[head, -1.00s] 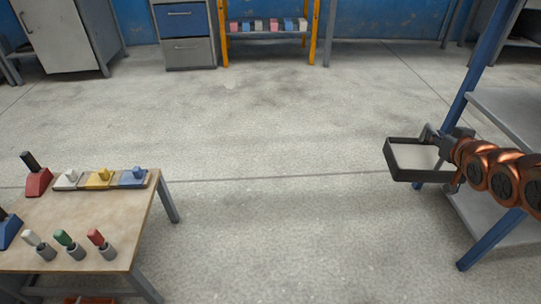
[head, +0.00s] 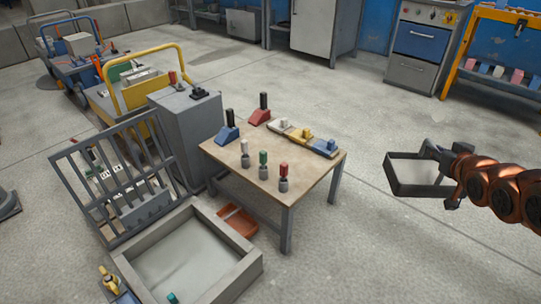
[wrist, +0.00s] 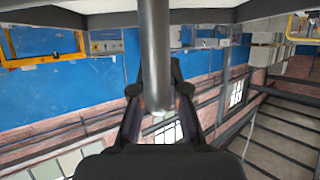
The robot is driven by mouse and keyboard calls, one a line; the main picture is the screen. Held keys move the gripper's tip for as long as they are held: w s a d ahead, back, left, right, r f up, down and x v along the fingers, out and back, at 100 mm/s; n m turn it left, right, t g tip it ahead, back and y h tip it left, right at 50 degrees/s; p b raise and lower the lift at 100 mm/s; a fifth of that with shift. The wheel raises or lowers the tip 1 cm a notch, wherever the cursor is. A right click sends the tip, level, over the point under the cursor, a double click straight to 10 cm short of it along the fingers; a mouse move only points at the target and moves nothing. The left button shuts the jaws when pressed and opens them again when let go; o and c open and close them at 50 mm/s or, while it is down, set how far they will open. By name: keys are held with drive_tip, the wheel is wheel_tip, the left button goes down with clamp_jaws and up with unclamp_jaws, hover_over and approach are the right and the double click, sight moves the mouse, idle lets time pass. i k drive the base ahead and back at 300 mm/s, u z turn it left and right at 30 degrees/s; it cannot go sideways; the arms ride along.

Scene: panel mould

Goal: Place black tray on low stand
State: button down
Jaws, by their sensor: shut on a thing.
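My gripper (head: 436,152) is at the right of the head view, shut on the rim of a shallow black tray (head: 418,191) with a pale inside. The tray hangs in the air well above the floor, roughly level and clear of everything below. In the wrist view my gripper's fingers (wrist: 157,98) close around a dark bar (wrist: 155,50), which seems to be part of the tray. I cannot tell for sure which piece of furniture is the low stand.
A wooden-top table (head: 255,165) holds several handled tools and coloured blocks. A low grey mould frame (head: 252,262), a barred grey rack (head: 62,165), a grey cabinet (head: 205,128) and a red tray (head: 237,222) stand around it. Open floor (head: 360,250) lies right of the table.

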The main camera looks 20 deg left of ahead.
sight(272, 154)
drive_tip(key=u, duration=1.7)
drive_tip(key=i, duration=1)
drive_tip(key=z, duration=0.05)
